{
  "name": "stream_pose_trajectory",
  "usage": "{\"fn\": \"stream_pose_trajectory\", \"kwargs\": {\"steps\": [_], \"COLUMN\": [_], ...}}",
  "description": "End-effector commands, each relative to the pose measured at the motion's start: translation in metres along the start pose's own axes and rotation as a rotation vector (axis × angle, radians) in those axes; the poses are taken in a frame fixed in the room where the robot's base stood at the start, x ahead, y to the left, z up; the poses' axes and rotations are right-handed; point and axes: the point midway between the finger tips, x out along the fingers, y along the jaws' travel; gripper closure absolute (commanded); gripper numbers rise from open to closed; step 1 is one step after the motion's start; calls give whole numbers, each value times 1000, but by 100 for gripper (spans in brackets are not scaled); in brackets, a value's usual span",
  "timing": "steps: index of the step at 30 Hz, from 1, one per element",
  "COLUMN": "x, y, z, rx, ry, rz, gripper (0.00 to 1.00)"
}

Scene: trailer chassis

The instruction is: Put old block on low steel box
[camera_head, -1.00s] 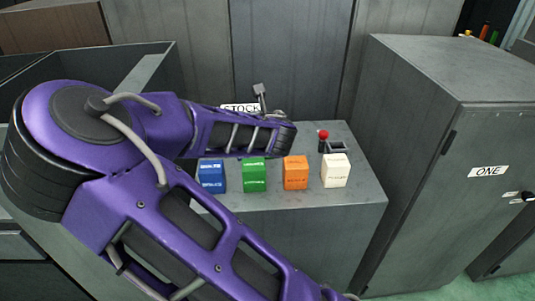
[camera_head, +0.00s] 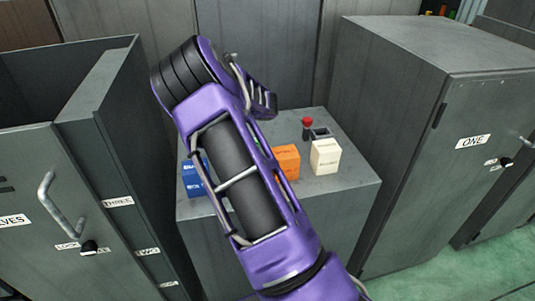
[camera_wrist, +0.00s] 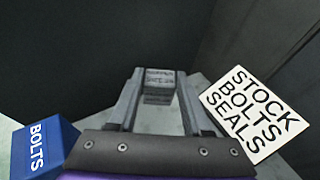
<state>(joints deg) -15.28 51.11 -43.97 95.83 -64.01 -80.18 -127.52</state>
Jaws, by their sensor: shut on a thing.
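A small grey block (camera_wrist: 158,86) with a worn, unreadable label shows in the wrist view between the fingertips of my gripper (camera_wrist: 160,92). My gripper is shut on it. A low grey steel box (camera_head: 345,185) stands in the middle of the head view. In the wrist view a pale surface shows below the fingers; whether the grey block touches it I cannot tell.
On the low box stand a blue block (camera_head: 195,180), an orange block (camera_head: 287,161), a white block (camera_head: 325,156) and a red-knobbed lever (camera_head: 307,126). A stock sign (camera_wrist: 256,113) is right of the fingers. Tall cabinets (camera_head: 430,110) flank the box.

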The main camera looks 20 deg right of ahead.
Motion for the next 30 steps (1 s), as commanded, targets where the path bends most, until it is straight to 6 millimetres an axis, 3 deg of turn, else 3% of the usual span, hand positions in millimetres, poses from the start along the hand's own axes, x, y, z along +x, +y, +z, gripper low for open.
{"fn": "stream_pose_trajectory", "kwargs": {"steps": [8,16,30], "x": [-18,-3,14], "y": [-12,-12,-12], "z": [-3,-47,-95], "rx": [-51,-51,-53], "ry": [-1,4,3], "rz": [140,152,149], "gripper": [100,100,100]}}
